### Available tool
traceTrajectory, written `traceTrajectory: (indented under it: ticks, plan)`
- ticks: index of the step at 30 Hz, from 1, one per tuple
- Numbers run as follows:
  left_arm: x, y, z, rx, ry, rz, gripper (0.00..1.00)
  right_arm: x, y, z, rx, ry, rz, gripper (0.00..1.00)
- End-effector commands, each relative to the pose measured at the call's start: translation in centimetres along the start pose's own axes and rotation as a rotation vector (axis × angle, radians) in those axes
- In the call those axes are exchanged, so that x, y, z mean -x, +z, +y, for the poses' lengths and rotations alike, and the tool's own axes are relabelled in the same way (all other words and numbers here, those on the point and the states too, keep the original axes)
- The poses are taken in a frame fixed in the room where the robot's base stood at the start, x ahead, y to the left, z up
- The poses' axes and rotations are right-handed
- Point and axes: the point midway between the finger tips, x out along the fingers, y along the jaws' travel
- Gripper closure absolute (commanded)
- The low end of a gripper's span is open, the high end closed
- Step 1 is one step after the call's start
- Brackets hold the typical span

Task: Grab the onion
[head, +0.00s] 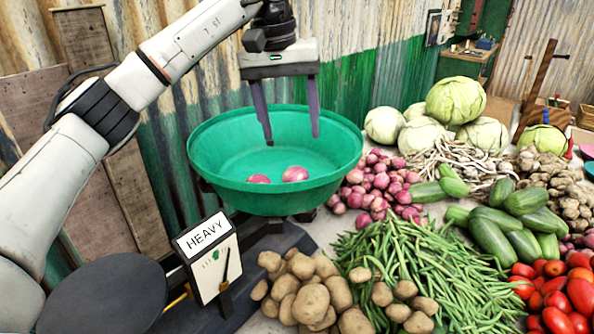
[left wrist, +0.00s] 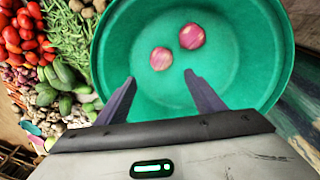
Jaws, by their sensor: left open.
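Two purple-red onions lie apart in the green pan (head: 215,150): one at the left (head: 258,179) and one to its right (head: 295,174). In the left wrist view they show as a larger onion (left wrist: 192,36) and a smaller one (left wrist: 161,59). My left gripper (head: 292,138) is open and empty, its two fingers pointing down over the pan, above and apart from the onions. It also shows in the left wrist view (left wrist: 157,88). A heap of onions (head: 378,182) lies right of the pan. My right gripper is not in view.
A scale sign reading HEAVY (head: 207,240) stands below the pan. Potatoes (head: 310,290), green beans (head: 400,255), cucumbers (head: 500,235), tomatoes (head: 565,300) and cabbages (head: 455,100) crowd the right side. A corrugated wall (head: 370,50) stands close behind the pan.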

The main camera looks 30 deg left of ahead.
Motion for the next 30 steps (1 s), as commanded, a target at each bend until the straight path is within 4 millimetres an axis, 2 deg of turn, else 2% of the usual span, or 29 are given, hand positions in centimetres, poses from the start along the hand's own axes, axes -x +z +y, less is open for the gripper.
traceTrajectory:
  ticks: [9, 14, 24, 30]
  plan:
    - [-4.2, -0.1, -0.2, -0.01, 0.026, -0.016, 0.38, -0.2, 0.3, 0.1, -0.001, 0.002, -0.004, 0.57]
    - [-5.3, -0.1, -0.2, -0.009, 0.026, -0.015, 0.38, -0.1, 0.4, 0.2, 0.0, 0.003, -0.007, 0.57]
    - [-9.7, 0.5, -0.7, -0.008, 0.024, -0.014, 0.38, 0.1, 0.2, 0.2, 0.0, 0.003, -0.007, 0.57]
    - [-10.2, 0.5, -0.7, -0.009, 0.026, -0.012, 0.38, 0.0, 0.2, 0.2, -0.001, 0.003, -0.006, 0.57]
